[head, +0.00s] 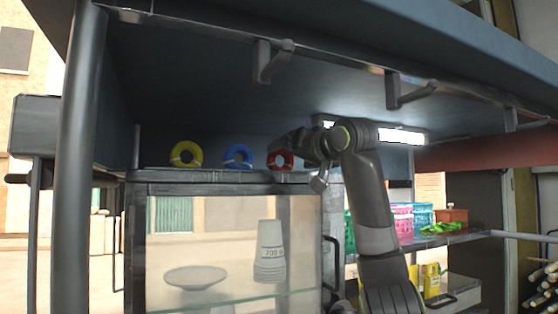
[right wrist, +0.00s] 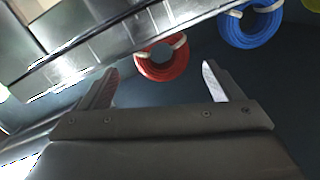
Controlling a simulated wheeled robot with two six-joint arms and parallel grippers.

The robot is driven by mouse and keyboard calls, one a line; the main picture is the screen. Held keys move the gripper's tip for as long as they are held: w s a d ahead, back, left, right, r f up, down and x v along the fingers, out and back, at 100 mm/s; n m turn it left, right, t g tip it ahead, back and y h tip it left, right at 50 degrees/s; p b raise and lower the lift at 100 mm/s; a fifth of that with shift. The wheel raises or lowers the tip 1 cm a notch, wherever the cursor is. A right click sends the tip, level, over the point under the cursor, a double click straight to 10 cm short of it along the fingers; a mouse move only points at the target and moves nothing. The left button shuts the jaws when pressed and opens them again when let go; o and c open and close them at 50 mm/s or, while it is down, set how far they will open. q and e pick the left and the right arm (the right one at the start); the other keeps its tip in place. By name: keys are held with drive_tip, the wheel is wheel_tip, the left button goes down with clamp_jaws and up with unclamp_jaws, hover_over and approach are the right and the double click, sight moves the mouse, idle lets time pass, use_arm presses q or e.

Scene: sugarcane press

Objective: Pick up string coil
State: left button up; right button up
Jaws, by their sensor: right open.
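Three string coils stand in a row on top of the glass cabinet: a yellow coil (head: 186,154), a blue coil (head: 238,157) and a red coil (head: 280,160). My right gripper (head: 282,150) is at the red coil in the head view and hides part of it. In the right wrist view my right gripper (right wrist: 158,85) is open and empty. There the red coil (right wrist: 162,62) lies ahead of the gap between the fingers, apart from both fingertips. The blue coil (right wrist: 252,24) is to its right. My left gripper is in neither view.
The glass cabinet (head: 160,188) holds a plate (head: 196,277) and stacked cups (head: 269,250). A canopy with metal brackets (head: 270,60) hangs overhead. Coloured baskets (head: 423,214) stand on a shelf at the right. The cabinet top left of the yellow coil is clear.

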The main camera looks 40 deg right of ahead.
sight(281, 155)
drive_tip(key=shift+w+r+p, duration=0.15)
drive_tip(key=shift+w+p, duration=0.35)
drive_tip(key=shift+w, duration=0.2)
drive_tip(key=p+x, duration=0.2)
drive_tip(key=x, duration=0.2)
drive_tip(key=shift+w+d+f, duration=0.15)
drive_tip(key=shift+w+f, duration=0.05)
drive_tip(key=shift+c, duration=0.5)
drive_tip(key=c, duration=0.9)
drive_tip(key=shift+r, duration=0.2)
